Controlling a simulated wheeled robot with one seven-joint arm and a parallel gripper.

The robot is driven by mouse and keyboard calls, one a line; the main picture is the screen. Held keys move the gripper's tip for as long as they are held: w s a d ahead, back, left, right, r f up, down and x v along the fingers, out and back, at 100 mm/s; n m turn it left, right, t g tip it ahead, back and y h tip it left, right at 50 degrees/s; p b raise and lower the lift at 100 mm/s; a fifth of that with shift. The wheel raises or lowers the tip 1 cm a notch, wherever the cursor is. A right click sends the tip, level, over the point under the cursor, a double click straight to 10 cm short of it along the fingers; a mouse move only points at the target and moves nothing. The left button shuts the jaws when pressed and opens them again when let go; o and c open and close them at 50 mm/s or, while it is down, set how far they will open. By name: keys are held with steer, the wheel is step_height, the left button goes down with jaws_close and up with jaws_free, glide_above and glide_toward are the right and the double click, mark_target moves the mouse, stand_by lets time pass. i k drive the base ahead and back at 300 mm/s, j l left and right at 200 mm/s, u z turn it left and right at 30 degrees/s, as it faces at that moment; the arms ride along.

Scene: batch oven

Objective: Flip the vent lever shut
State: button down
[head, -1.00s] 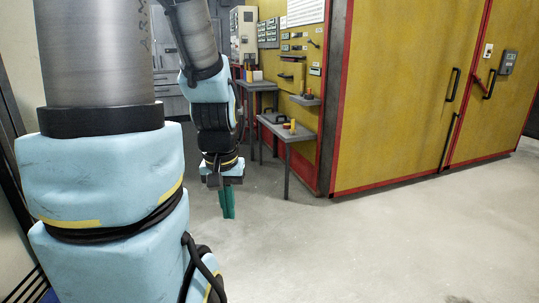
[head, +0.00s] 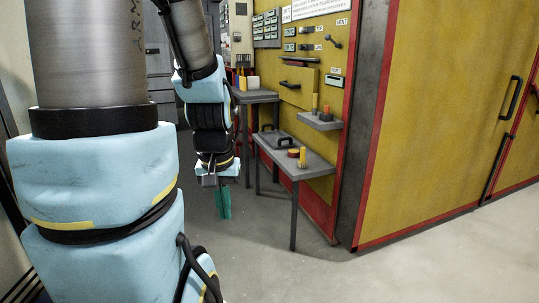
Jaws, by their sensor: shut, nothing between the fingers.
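The vent lever (head: 333,41) is a small dark handle on the yellow oven panel, just below and left of the VENT label (head: 342,22). It sits slanted; I cannot tell from here which setting that is. My gripper (head: 224,204) hangs low with its teal fingers pointing down, left of the grey table and well below and apart from the lever. The fingers are together and hold nothing.
A grey table (head: 317,168) with a black-handled item, a red piece and a yellow cylinder stands before the panel. A small shelf (head: 325,125) juts out above it. Another table (head: 252,95) stands behind. The floor (head: 330,280) in front is clear.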

mark_target(328, 37)
steer(key=i, duration=3.1)
steer(key=z, duration=0.4)
